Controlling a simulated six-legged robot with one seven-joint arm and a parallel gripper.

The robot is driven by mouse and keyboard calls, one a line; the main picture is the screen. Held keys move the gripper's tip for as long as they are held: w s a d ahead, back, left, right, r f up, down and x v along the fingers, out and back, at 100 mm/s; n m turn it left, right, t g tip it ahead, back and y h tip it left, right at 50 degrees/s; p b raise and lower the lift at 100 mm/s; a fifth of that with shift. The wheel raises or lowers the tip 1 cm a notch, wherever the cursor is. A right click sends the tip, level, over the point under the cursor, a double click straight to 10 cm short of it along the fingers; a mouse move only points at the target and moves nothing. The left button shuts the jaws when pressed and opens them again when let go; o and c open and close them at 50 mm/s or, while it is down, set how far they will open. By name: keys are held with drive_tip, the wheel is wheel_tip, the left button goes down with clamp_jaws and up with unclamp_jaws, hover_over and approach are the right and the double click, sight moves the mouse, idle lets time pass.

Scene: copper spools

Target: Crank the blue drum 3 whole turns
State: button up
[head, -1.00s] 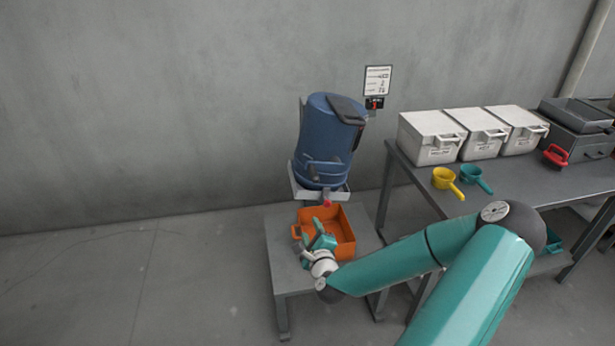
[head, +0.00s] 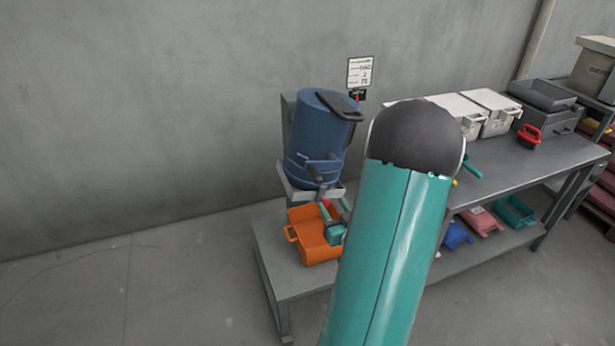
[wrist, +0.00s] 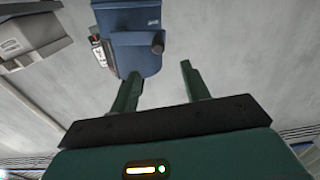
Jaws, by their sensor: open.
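The blue drum (head: 318,140) stands tilted in a pale cradle, with a dark lid part at its top. The drum (wrist: 137,50) lies beyond the fingertips there. My forearm hides part of the scene right of the drum.
The orange bin (head: 295,250) sits on a low grey stand (head: 270,262) under the drum. A grey bench (head: 515,175) at the right carries white boxes (head: 490,108) and a red-handled item (head: 529,135). A sign (head: 360,72) is behind. Floor at left is clear.

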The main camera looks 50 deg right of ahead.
sight(320, 183)
drive_tip(key=x, duration=1.3)
drive_tip(key=shift+w+d, duration=0.25)
drive_tip(key=shift+d, duration=0.1)
drive_tip(key=shift+r, duration=0.1)
drive_tip(key=shift+c, duration=0.2)
clamp_jaws()
